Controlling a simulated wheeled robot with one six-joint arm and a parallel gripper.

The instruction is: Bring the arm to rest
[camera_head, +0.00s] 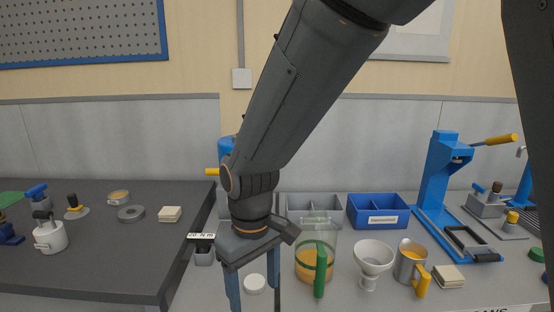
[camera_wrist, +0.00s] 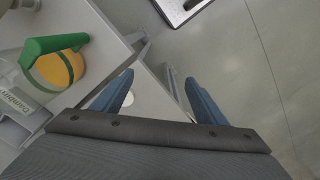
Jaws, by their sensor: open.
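My gripper (camera_head: 253,284) hangs from my dark grey arm in the middle of the head view, its two blue fingers pointing down and spread apart with nothing between them. In the wrist view my gripper (camera_wrist: 160,92) shows the same wide gap. A clear jug (camera_head: 301,262) with orange contents and a green handle stands just right of it, apart from the fingers. The jug also shows in the wrist view (camera_wrist: 62,68) at the left. A small white round piece (camera_head: 254,282) shows between the fingers in the head view, beyond or below them; its distance is unclear.
A white funnel (camera_head: 373,258), a metal cup (camera_head: 408,262), a blue bin (camera_head: 379,212) and a blue press (camera_head: 437,185) stand to the right. A dark bench (camera_head: 100,250) with several small parts is at the left. Open floor (camera_wrist: 265,60) shows in the wrist view.

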